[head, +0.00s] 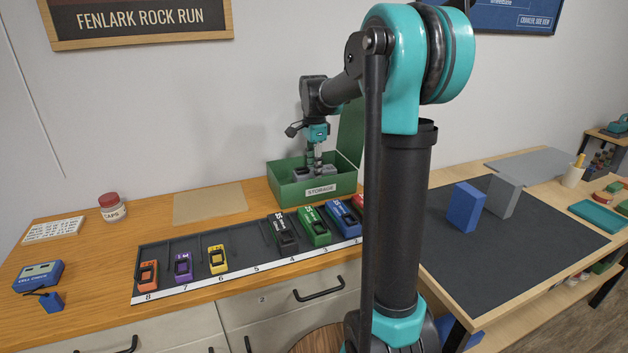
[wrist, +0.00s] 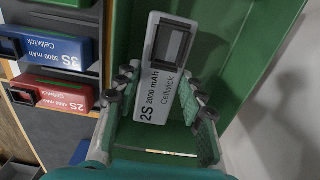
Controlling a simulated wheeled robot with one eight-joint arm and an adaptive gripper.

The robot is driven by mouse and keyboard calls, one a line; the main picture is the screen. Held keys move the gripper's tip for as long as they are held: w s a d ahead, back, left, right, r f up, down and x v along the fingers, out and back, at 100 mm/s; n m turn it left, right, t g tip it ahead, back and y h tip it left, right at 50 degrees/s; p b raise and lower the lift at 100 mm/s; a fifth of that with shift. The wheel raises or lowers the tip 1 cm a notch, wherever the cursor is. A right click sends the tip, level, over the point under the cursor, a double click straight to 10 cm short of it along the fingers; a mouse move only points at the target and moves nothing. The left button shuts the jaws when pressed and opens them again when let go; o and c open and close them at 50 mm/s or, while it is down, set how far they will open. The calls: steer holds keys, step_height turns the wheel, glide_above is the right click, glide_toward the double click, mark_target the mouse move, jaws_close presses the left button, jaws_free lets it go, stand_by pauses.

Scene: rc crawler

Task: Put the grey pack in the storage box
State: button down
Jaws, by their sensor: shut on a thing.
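The grey pack (wrist: 152,95), marked 2S 2000 mAh Cellwick, lies between the fingers of my gripper (wrist: 159,82) in the wrist view. My gripper is shut on it. The green storage box (wrist: 235,60) surrounds the pack in that view. In the head view my gripper (head: 314,163) points down into the open storage box (head: 320,189) at the back of the bench. Grey shapes show inside the box around the fingertips, and the front wall hides their lower parts. I cannot tell whether the pack touches the box floor.
A dark numbered rack (head: 240,280) in front of the box holds several coloured packs, with a black pack (head: 282,233) and a green pack (head: 314,226) close to the box. The box's raised lid (head: 351,130) stands behind it. A tan mat (head: 209,203) lies clear to the left.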

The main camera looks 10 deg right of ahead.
steer(key=shift+f, duration=2.15)
steer(key=shift+f, duration=0.1)
steer(key=c, duration=1.2)
jaws_free()
step_height(320, 180, up, 12)
steer(key=shift+r, duration=0.15)
